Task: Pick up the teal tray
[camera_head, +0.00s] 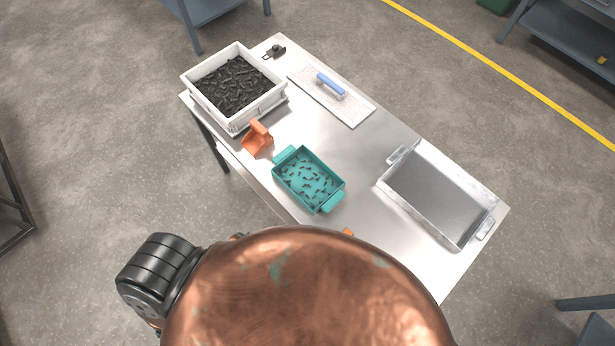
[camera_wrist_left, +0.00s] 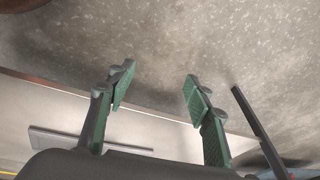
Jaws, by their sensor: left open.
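The teal tray (camera_head: 309,180) lies on the metal table in the head view, near the table's close edge. It has a flat handle at each end and holds several small dark parts. My left gripper (camera_wrist_left: 157,92) shows in the left wrist view with its two green-padded fingers spread apart and nothing between them. Grey floor and a table edge show beyond the fingers. The teal tray is not in the left wrist view. Neither gripper shows in the head view, where a large copper-coloured rounded shape covers the bottom middle.
The metal table (camera_head: 375,160) also holds a white crate of black parts (camera_head: 238,116), an orange scoop (camera_head: 257,139), a blue-handled float on a pale board (camera_head: 330,86), a small black item (camera_head: 275,51) and a grey metal tray (camera_head: 437,193). Bare tabletop lies between the teal and metal trays.

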